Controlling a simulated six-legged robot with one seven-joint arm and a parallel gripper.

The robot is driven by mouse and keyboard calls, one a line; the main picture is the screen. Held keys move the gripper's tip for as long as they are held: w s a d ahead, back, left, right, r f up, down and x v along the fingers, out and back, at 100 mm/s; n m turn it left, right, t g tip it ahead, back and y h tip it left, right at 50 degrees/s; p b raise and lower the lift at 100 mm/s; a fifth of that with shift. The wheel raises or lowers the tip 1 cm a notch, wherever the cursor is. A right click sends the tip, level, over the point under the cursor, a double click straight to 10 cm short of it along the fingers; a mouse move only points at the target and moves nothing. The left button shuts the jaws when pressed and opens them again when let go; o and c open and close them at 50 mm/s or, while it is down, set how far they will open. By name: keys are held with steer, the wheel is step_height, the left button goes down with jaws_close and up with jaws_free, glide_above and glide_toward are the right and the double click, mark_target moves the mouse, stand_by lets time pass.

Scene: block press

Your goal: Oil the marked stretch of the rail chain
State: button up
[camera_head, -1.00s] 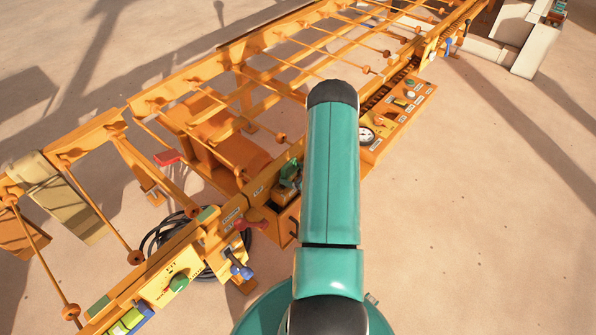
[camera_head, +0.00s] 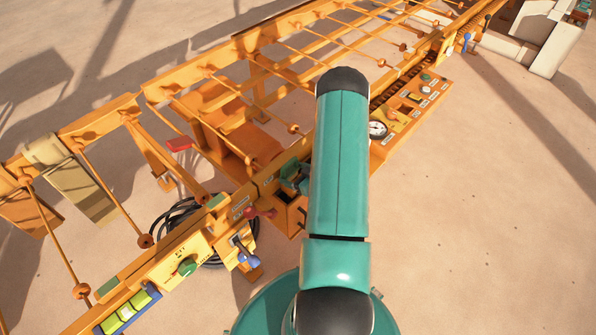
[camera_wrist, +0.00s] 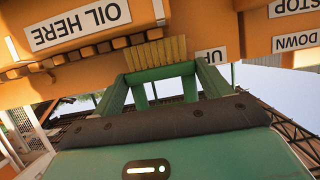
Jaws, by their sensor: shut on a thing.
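My gripper (camera_wrist: 158,82) has green fingers that reach up in the wrist view. It is shut on what looks like a brush (camera_wrist: 156,52) with yellow bristles. The bristle tips lie close to the orange rail; I cannot tell whether they touch. An "OIL HERE" label (camera_wrist: 80,24) appears upside down on the rail, left of the brush. A dark chain-like row (camera_wrist: 98,49) runs along the rail edge beside that label.
The orange frame (camera_head: 105,130) with its rods runs diagonally across the head view. A red lever (camera_head: 262,213), blue lever (camera_head: 246,254), gauge (camera_head: 378,129) and control panel (camera_head: 412,108) line its near side. A black hose (camera_head: 180,215) lies coiled below. Sandy floor (camera_head: 500,230) is clear at right.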

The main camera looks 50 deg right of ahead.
mark_target(286, 165)
steer(key=shift+a, duration=0.9)
steer(key=shift+r, duration=0.1)
steer(key=shift+r, duration=2.95)
steer(key=shift+r, duration=0.1)
steer(key=shift+r, duration=1.45)
steer(key=shift+s, duration=0.1)
